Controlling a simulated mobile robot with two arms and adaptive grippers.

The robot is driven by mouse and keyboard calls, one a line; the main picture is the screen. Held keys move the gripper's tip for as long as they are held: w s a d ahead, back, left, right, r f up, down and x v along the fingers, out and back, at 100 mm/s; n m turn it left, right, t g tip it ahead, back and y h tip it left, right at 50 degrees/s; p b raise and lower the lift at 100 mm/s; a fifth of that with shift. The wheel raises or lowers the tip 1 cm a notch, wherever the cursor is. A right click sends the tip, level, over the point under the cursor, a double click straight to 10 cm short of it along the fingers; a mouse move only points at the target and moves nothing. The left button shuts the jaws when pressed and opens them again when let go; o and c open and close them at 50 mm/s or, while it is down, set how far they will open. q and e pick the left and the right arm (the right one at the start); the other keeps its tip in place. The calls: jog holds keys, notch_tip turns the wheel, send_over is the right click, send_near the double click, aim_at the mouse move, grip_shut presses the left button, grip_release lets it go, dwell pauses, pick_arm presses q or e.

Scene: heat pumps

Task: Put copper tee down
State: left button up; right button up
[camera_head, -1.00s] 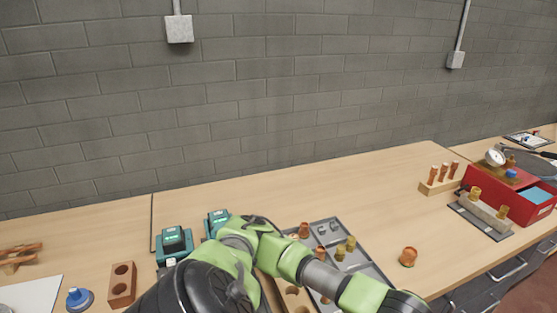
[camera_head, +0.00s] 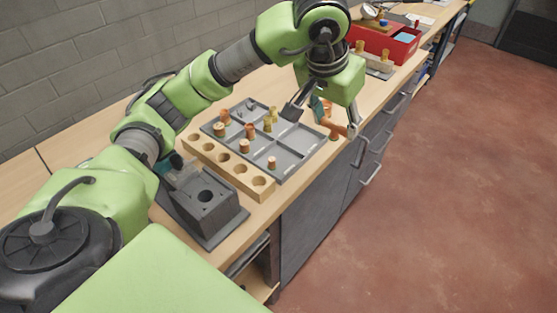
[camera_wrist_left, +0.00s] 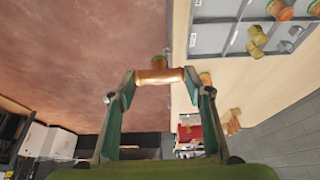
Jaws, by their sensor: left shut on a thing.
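My left gripper (camera_head: 323,116) is shut on a copper tee (camera_head: 335,126) near the table's front edge, just right of the grey tray. In the left wrist view, the tee (camera_wrist_left: 158,76) lies crosswise between the two fingertips of the gripper (camera_wrist_left: 157,83), with its branch pointing up in the picture. I cannot tell whether the tee touches the table or hangs over its edge. My right gripper is not in view.
A grey compartment tray (camera_head: 290,158) holds several copper and brass fittings. A wooden block with holes (camera_head: 228,167) and a dark grey fixture (camera_head: 205,198) stand beside it. A red box (camera_head: 400,45) is farther back. Red floor lies beyond the table edge.

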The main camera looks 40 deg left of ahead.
pick_arm(q)
jog(key=a+f, duration=0.2)
jog(key=a, duration=0.2)
jog(key=a+f+p, duration=0.1)
jog(key=a+f, duration=0.2)
jog(key=a, duration=0.1)
jog(key=a+f+p, duration=0.1)
jog(key=a+f, duration=0.2)
jog(key=a, duration=0.1)
jog(key=shift+s+a+f, duration=0.25)
jog(key=shift+s+a, duration=0.05)
jog(key=shift+s, duration=0.05)
jog(key=shift+a+f, duration=0.4)
jog(key=shift+f, duration=0.05)
notch_tip(320, 180, down, 3)
jog(key=shift+r+p, duration=0.1)
jog(key=shift+p, duration=0.7)
jog(key=shift+a+f, duration=0.1)
jog(key=shift+f, duration=0.1)
jog(key=shift+f, duration=0.1)
